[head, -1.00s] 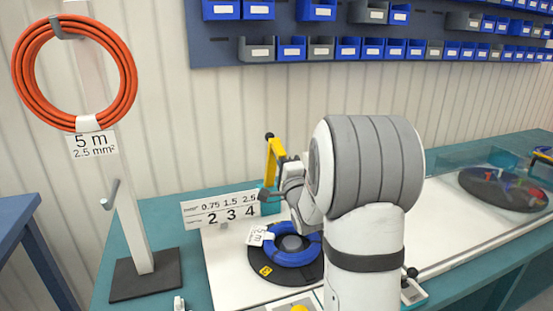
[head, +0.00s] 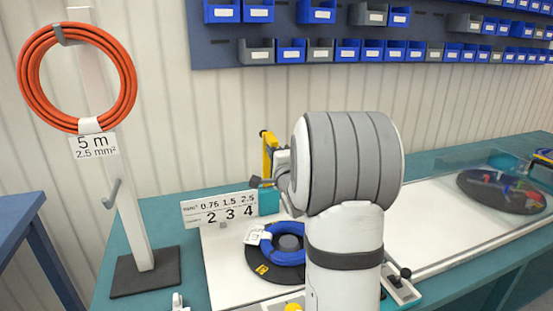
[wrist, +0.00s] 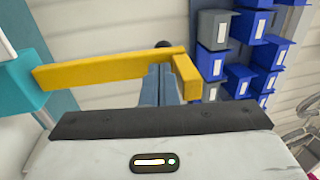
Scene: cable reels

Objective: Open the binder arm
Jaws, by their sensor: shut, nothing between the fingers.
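The yellow binder arm (head: 269,155) stands up from a teal block (head: 269,201) behind the cable turntable, with a dark knob at its top. In the wrist view the yellow arm (wrist: 110,70) runs across from the teal block (wrist: 20,85) and bends down at its right end. My gripper (wrist: 165,72) is shut and empty, its fingers at the bar near the bend; I cannot tell whether they touch. In the head view my own arm hides most of the gripper.
A blue cable coil (head: 286,256) lies on the black turntable (head: 262,271) in front of the block. A number sign (head: 220,209) stands to the left. An orange coil (head: 24,75) hangs on a stand at left. Blue and grey bins (head: 291,50) line the back wall.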

